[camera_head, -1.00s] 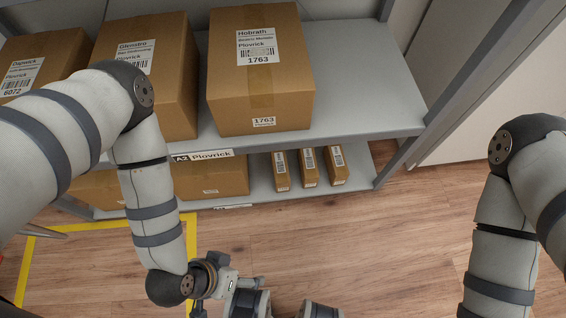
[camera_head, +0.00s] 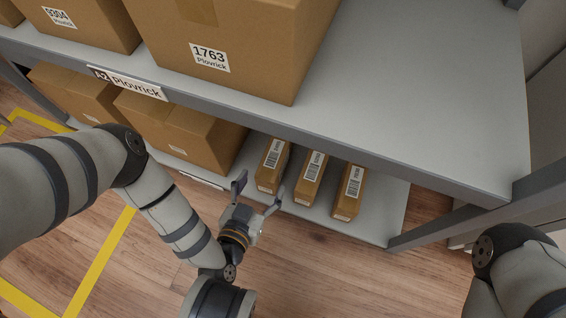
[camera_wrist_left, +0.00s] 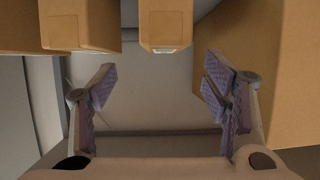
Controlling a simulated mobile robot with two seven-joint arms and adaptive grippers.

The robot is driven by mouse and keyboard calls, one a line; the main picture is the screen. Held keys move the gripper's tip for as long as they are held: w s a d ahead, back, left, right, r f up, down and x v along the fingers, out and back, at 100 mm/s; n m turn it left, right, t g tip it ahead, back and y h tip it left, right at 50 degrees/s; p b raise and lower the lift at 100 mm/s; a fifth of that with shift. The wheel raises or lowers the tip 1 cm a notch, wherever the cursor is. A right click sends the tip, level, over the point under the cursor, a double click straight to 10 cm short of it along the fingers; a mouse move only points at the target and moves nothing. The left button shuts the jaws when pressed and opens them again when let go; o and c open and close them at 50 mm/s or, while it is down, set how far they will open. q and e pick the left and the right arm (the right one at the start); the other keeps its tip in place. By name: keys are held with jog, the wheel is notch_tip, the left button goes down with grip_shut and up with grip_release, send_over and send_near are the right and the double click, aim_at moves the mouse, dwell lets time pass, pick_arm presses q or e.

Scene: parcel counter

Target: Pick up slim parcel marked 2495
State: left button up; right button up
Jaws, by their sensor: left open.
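Three slim brown parcels stand side by side on the lower shelf in the head view: a left one (camera_head: 270,178), a middle one (camera_head: 310,180) and a right one (camera_head: 348,195). Their labels are too small to read, so I cannot tell which is marked 2495. My left gripper (camera_head: 259,189) is open and empty, just in front of the left slim parcel. In the left wrist view the open fingers (camera_wrist_left: 157,90) have bare shelf between them, and one slim parcel (camera_wrist_left: 165,24) lies straight beyond them. My right gripper is out of view.
A larger carton (camera_head: 178,130) stands left of the slim parcels; it fills the right of the wrist view (camera_wrist_left: 270,90). The upper shelf (camera_head: 430,90) overhangs them, bearing big boxes like the 1763 box (camera_head: 225,40). A shelf post (camera_head: 450,222) stands at right.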

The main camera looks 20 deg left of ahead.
aim_at(272, 158)
pick_arm(q)
jog(key=b+x, duration=0.2)
jog(key=x, duration=0.2)
jog(key=b+x, duration=0.2)
jog(key=x, duration=0.2)
jog(key=b+x, duration=0.2)
jog(key=x, duration=0.2)
jog(key=shift+w+a+r, duration=0.1)
jog(key=shift+a+r, duration=0.2)
jog(key=shift+a, duration=0.05)
jog(key=c, duration=1.6)
